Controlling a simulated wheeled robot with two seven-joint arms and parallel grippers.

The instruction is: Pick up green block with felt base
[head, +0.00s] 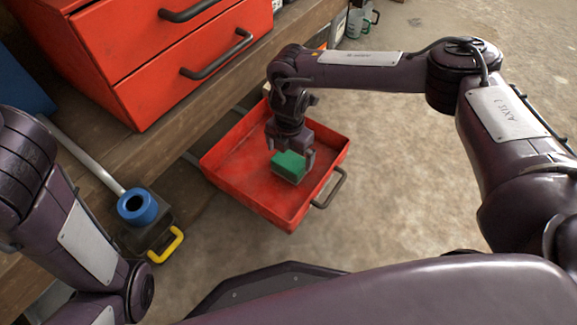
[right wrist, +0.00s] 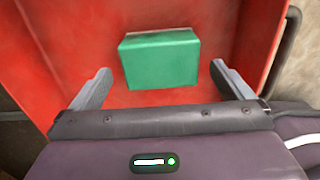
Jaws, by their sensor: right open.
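The green block (head: 288,166) lies in an open red drawer (head: 222,158), toward the drawer's front. A thin pale layer shows along one edge of the block in the right wrist view (right wrist: 160,62); I cannot tell whether it is the felt. My right gripper (head: 292,152) is over the drawer, just above and behind the block. In the right wrist view the jaws (right wrist: 165,90) are wide apart, with the block ahead between them and no finger touching it. My left arm comes in from the left in the head view, but its gripper does not show.
A red cabinet with closed drawers (head: 150,60) stands on a wooden bench at upper left. The open drawer has a dark handle (head: 329,188). A blue ring (head: 137,207) and a yellow handle (head: 166,246) are at lower left. Concrete floor (head: 400,190) lies clear to the right.

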